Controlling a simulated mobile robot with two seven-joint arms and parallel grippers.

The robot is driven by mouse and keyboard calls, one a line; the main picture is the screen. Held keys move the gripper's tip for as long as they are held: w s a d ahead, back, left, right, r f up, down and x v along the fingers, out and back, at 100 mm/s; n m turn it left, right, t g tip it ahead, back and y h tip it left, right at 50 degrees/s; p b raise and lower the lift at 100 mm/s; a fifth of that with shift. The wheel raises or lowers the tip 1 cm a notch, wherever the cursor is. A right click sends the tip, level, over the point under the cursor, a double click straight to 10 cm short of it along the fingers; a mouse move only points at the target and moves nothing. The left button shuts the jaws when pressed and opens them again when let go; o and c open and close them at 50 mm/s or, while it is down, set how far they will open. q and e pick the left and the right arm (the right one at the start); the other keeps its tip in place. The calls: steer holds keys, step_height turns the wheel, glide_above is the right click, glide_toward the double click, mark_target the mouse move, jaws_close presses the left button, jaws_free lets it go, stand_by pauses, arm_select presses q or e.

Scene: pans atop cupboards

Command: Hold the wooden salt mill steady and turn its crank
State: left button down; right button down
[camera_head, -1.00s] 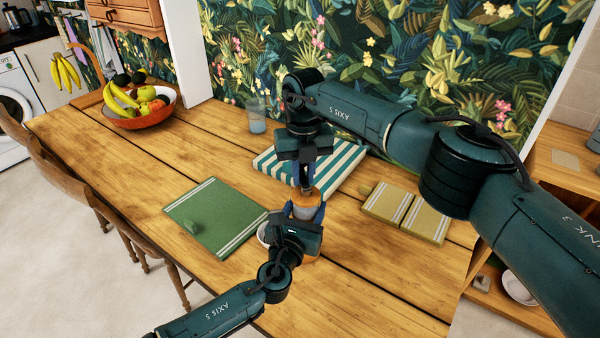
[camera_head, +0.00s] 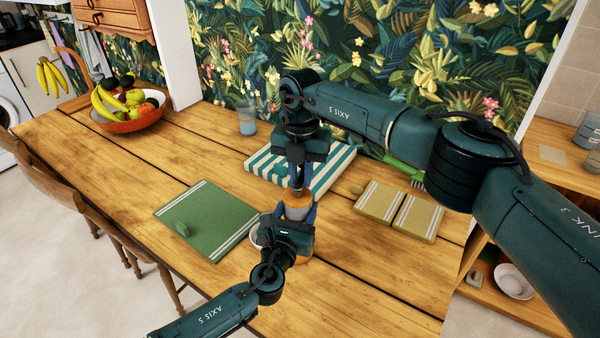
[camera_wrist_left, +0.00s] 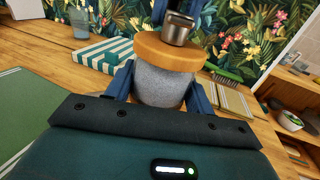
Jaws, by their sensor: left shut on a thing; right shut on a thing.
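The wooden salt mill (camera_head: 298,212) stands upright on the table, with a wooden top (camera_wrist_left: 165,52) and a speckled grey body (camera_wrist_left: 160,86) in the left wrist view. My left gripper (camera_head: 297,217) is shut around its body, with one blue finger on each side. My right gripper (camera_head: 299,187) comes down from above and is shut on the crank at the top of the mill. A dark metal knob (camera_wrist_left: 178,29) shows on the wooden top, close to the right gripper's fingers. The crank arm itself is mostly hidden by these fingers.
A striped teal cloth (camera_head: 335,172) lies behind the mill, a green cloth (camera_head: 207,220) to its left and tan cloths (camera_head: 415,215) to its right. A glass (camera_head: 247,122) and a fruit bowl (camera_head: 132,123) stand farther back. A white bowl partly shows behind my left gripper.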

mark_target(301, 179)
steer(key=c, duration=1.3)
jaws_free()
step_height(301, 179, up, 12)
steer(key=shift+r, duration=0.1)
steer(key=shift+o, duration=0.2)
